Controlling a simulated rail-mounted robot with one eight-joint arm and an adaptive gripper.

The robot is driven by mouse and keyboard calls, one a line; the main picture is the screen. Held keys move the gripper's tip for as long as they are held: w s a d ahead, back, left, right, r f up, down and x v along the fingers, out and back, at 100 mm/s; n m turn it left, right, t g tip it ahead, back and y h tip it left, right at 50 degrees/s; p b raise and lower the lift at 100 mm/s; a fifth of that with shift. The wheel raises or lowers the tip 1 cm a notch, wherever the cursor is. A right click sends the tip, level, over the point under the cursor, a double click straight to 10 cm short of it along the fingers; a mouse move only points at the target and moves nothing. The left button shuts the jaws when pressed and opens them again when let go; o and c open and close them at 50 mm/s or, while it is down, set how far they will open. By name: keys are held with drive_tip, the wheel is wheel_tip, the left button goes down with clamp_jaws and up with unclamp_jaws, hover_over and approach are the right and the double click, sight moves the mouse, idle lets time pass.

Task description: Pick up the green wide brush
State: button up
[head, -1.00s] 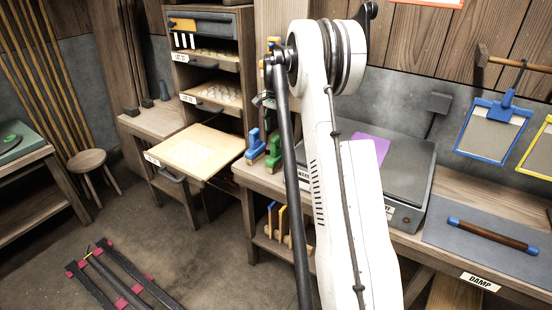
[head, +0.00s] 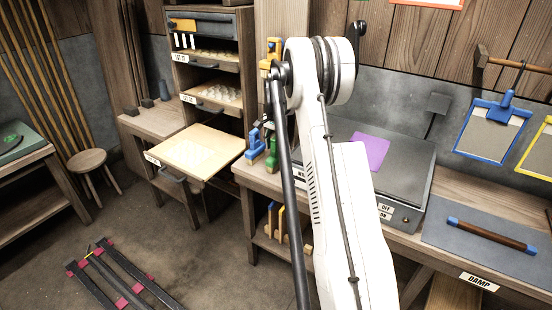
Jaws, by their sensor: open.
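The green wide brush (head: 274,154) stands upright on the left end of the wooden workbench, just right of a similar blue brush (head: 254,147). My gripper (head: 265,124) is a small dark shape above and close to the two brushes, partly behind my own white arm. It is open, and I see nothing held in it. I cannot tell from this view whether its fingers touch the green brush or stand around it.
A grey hot plate box with a purple sheet (head: 370,151) stands right of my arm. A pulled-out board (head: 196,150) juts from the rack on the left. A roller (head: 491,236) lies on the mat at right. Several tools stand on the shelf (head: 289,243) below.

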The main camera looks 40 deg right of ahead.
sight(273, 139)
clamp_jaws()
idle(0.4)
drive_tip(key=shift+r, duration=0.5)
drive_tip(key=r, duration=0.2)
drive_tip(key=a+r, duration=0.1)
drive_tip(key=shift+a+r, duration=0.1)
drive_tip(key=shift+r, duration=0.25)
drive_tip(key=a+r, duration=0.6)
drive_tip(key=a, duration=0.4)
drive_tip(key=shift+a+r+b, duration=0.15)
drive_tip(key=shift+a+b, duration=0.1)
drive_tip(key=shift+b, duration=0.2)
